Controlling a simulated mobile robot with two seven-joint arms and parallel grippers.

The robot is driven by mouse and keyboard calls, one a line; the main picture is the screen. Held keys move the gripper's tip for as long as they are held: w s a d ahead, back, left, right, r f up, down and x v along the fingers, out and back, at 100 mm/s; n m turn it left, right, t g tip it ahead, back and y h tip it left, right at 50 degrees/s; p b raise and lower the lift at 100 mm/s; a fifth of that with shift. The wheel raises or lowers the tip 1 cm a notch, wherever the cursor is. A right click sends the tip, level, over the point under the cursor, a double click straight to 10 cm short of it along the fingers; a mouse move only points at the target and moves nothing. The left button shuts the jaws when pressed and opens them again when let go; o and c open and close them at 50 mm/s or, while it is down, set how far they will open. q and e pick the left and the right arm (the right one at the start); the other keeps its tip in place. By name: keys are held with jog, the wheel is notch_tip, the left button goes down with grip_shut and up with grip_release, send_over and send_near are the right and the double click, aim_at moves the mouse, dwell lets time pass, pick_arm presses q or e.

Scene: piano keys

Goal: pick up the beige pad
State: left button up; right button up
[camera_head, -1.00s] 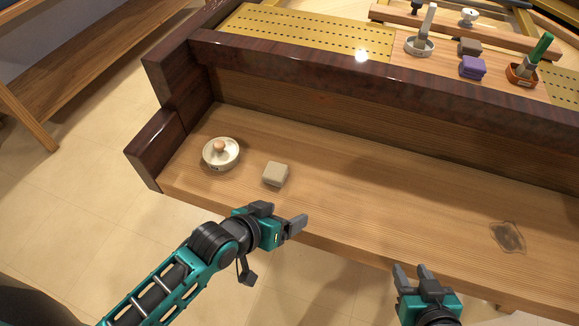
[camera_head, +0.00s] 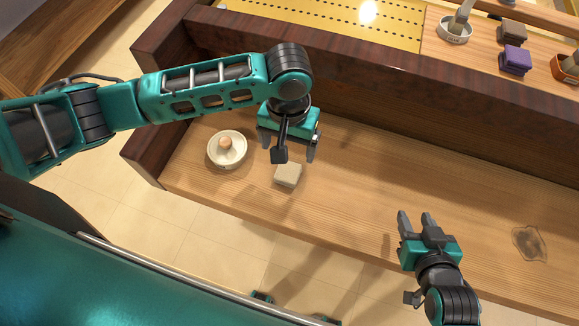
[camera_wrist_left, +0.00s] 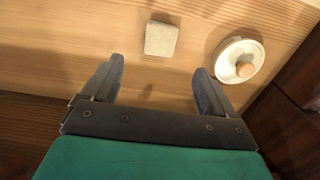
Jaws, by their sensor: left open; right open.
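The beige pad (camera_head: 288,174) is a small block lying flat on the wooden shelf in the head view. It also shows in the left wrist view (camera_wrist_left: 161,39), just beyond the fingertips and between their lines. My left gripper (camera_head: 291,150) is open and empty above the shelf, close to the pad on its far side in the head view; in the left wrist view the fingers (camera_wrist_left: 158,66) are spread wide, apart from the pad. My right gripper (camera_head: 415,216) is open and empty above the front part of the shelf, right of the pad.
A round white dish with a wooden knob (camera_head: 226,149) sits left of the pad. A purple block (camera_head: 515,60) and a brown block (camera_head: 512,33) lie on the upper ledge. The middle shelf is clear.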

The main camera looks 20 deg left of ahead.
pick_arm(q)
send_over(288, 170)
notch_tip(288, 170, down, 5)
jog(key=shift+s+d+r+b, duration=0.1)
jog(key=shift+s+r+b, duration=0.05)
jog(key=shift+b, duration=0.25)
pick_arm(e)
jog(key=shift+s+f, duration=0.2)
jog(key=shift+f, duration=0.4)
pick_arm(q)
jog(key=shift+f+b, duration=0.55)
jog(key=shift+f, duration=2.3)
pick_arm(e)
jog(key=shift+f, duration=0.5)
pick_arm(q)
jog(key=shift+c, duration=0.5)
jog(key=c, duration=1)
pick_arm(e)
jog(key=shift+w, duration=0.1)
